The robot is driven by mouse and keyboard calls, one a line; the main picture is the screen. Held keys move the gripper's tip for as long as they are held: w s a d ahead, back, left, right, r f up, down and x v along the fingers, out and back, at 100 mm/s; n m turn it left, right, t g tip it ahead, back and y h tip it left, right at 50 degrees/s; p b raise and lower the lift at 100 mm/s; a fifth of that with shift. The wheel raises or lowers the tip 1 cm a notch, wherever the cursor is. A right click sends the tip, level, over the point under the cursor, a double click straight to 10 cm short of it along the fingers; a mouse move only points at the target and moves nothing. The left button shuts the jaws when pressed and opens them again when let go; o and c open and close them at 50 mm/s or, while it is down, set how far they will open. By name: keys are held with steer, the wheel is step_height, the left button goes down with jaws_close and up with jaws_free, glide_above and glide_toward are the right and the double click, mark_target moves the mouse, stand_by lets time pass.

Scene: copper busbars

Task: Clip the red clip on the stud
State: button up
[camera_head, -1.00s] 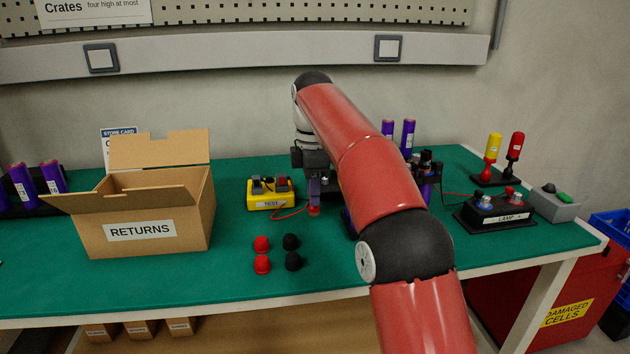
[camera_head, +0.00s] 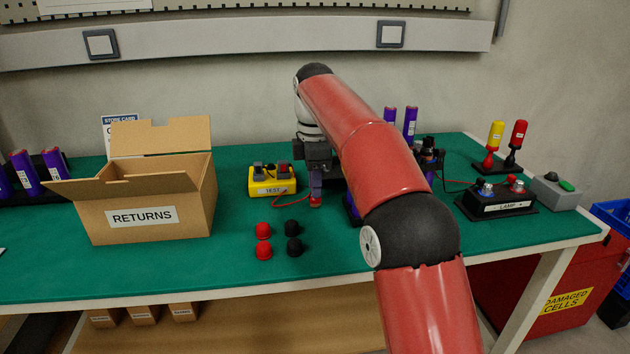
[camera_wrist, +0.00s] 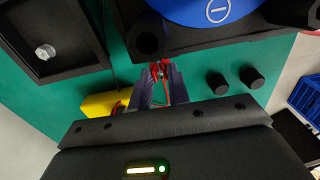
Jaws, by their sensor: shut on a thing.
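My gripper (camera_head: 316,197) is shut on the red clip (camera_head: 316,203), above the green bench top, in front and right of the yellow tester. The wrist view shows the red clip (camera_wrist: 160,69) between my gripper's fingertips (camera_wrist: 160,82), with its tip toward a black block. A red lead (camera_head: 285,203) runs from the yellow tester (camera_head: 268,188) to the clip. No stud is clearly visible at the clip's tip. A silver bolt-like head (camera_wrist: 45,52) shows in a black recess at the upper left of the wrist view, apart from the clip.
Red caps (camera_head: 263,230) and black caps (camera_head: 293,228) stand on the bench in front of my gripper. The open returns box (camera_head: 142,216) is to the left. The lamp box (camera_head: 506,207) is to the right.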

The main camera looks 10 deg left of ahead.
steer(key=shift+f, duration=0.2)
steer(key=o, duration=0.9)
steer(key=shift+r, duration=0.1)
steer(key=shift+w+r, duration=0.15)
steer(key=shift+r, duration=2.75)
